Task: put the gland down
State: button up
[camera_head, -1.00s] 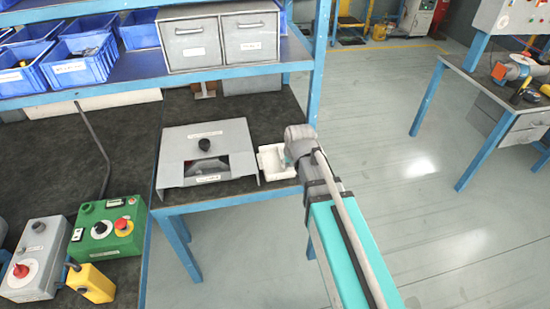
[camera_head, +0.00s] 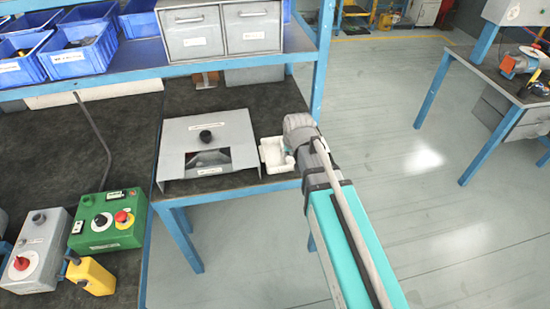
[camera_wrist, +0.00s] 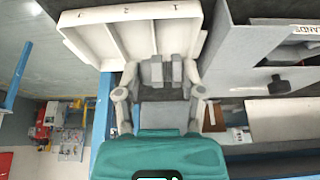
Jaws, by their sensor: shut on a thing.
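My gripper (camera_wrist: 167,72) shows in the wrist view with its two grey fingers close together at the white tray (camera_wrist: 106,42). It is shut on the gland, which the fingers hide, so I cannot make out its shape. The tray has thin dividers and small numbers along its rim. In the head view the tray (camera_head: 270,151) sits at the right edge of the dark bench, and my gripper (camera_head: 289,158) is at its right side, mostly hidden behind my wrist. I cannot tell whether the gland touches the tray floor.
A grey sloped box (camera_head: 180,165) with a black knob (camera_head: 205,135) stands just left of the tray. A blue shelf post (camera_head: 321,65) rises close behind my wrist. Green (camera_head: 112,232) and grey (camera_head: 35,250) control boxes stand at the lower left. Open floor lies right.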

jog(key=s+a, duration=0.2)
jog(key=a, duration=0.4)
jog(key=shift+f+b, duration=0.3)
jog(key=shift+f, duration=0.1)
jog(key=b, duration=0.4)
send_near(274, 156)
jog(key=f+b, duration=0.1)
jog(key=b, duration=0.1)
jog(key=w+f+b, duration=0.1)
jog(key=b, duration=0.2)
jog(key=shift+w+a+f, duration=0.25)
jog(key=shift+w+a, duration=0.05)
jog(key=shift+w, duration=0.05)
jog(key=shift+f, duration=0.1)
jog(key=shift+w+f+b, duration=0.4)
jog(key=shift+f+b, duration=0.1)
jog(key=shift+b, duration=0.15)
jog(key=shift+f+b, duration=1.4)
jog(key=shift+f, duration=0.05)
